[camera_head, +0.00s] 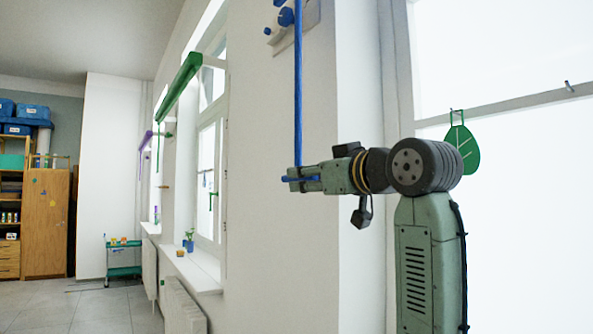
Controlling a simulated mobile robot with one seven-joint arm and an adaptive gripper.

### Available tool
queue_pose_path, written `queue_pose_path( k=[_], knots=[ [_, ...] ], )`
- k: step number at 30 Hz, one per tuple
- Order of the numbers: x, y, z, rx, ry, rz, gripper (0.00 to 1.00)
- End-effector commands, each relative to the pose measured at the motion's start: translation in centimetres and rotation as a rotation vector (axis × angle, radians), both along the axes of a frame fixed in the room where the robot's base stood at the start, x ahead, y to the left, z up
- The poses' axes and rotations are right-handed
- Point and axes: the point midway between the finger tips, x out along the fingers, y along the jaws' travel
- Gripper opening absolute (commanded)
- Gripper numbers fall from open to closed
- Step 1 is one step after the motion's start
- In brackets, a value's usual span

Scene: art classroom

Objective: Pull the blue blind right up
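A straight blue cord (298,85) hangs from a blue fitting (286,17) on a pale wall bracket at the top of the picture. My gripper (292,178) is level and points left, at the lower end of the visible cord. The cord meets the gripper's upper side, and none of it shows below. A blue strip runs along the gripper's front; I cannot tell whether it is cord or part of the gripper. Whether the fingers are closed on the cord is too small to tell. The blue blind's cloth is not in view.
A green blind roll (180,86) and a purple one (146,140) are mounted over windows farther left. A green leaf ornament (462,146) hangs at the right window. A green trolley (123,257) and wooden cupboard (46,222) stand far left.

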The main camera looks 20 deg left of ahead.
Motion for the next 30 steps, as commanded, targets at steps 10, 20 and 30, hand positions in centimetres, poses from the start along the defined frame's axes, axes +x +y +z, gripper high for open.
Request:
queue_pose_path(
  k=[10,20,30],
  knots=[
    [2.6,3.3,0.1,0.002,0.0,-0.001,0.33],
    [2.7,3.5,0.0,0.001,-0.001,-0.001,0.32],
    [2.7,3.5,0.0,0.001,-0.001,-0.001,0.09]
  ],
)
